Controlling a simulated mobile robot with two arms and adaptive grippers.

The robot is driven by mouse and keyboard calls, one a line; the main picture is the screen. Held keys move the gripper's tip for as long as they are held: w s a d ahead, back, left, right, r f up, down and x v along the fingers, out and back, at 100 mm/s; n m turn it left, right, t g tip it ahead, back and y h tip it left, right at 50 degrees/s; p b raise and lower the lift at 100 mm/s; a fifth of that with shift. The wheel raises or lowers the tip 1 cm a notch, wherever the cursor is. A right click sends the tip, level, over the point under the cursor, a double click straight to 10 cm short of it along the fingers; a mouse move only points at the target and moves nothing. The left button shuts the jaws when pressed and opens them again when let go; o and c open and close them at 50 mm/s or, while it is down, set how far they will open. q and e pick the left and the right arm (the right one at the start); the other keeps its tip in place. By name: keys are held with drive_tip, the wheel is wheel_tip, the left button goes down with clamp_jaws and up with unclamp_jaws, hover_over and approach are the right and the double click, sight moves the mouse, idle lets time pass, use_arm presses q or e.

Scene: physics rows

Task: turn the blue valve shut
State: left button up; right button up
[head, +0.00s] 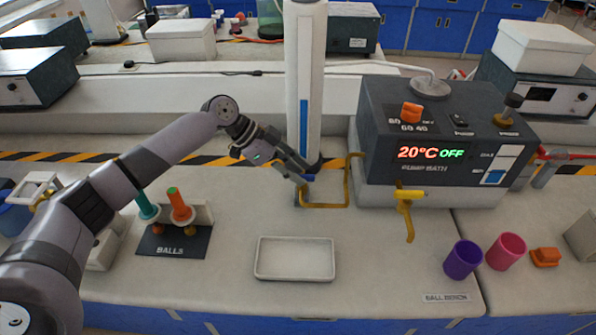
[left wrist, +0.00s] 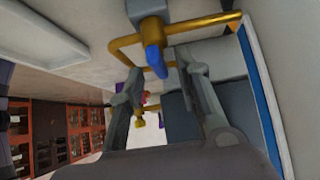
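The blue valve handle (left wrist: 155,61) hangs from a brass pipe (left wrist: 205,24) in the left wrist view. In the head view only a small bit of the blue handle (head: 309,177) shows at the foot of the white column. My left gripper (head: 299,172) is right beside it and hides part of it. In the left wrist view the two fingers of my left gripper (left wrist: 158,66) are apart, with the handle showing in the gap between their tips. I cannot tell whether either finger touches it. My right gripper is not in view.
The brass pipe (head: 347,182) runs from the white column (head: 304,75) to the pump bath (head: 385,135). A yellow tap (head: 406,205) sticks out in front of the bath. A white tray (head: 295,274), purple cup (head: 463,260) and pink cup (head: 506,251) stand on the bench.

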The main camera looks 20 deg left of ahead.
use_arm(q)
drive_tip(key=v, duration=1.1)
drive_tip(key=shift+a+r, duration=0.1)
drive_tip(key=shift+a, duration=0.05)
